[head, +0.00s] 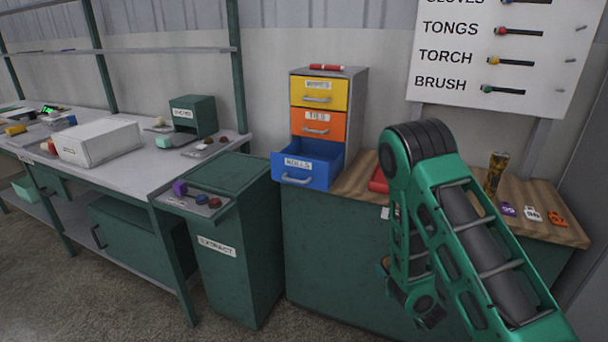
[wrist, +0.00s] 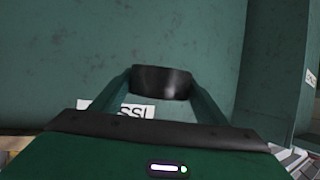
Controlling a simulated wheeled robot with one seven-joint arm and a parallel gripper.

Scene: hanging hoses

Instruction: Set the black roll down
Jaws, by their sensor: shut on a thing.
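The black roll (wrist: 162,82) shows in the wrist view between the two green fingers of my gripper (wrist: 164,90), which is shut on it. The roll is held in the air in front of a green surface. In the head view my arm hides the roll and most of the gripper.
Yellow (head: 320,94) and orange (head: 318,124) drawers above are shut. The wood bench top (head: 545,221) carries a dark patterned cup (head: 496,171) and several coloured tags. A green EXTRACT bin (head: 232,268) stands left of the bench. A grey worktable (head: 150,172) lies further left.

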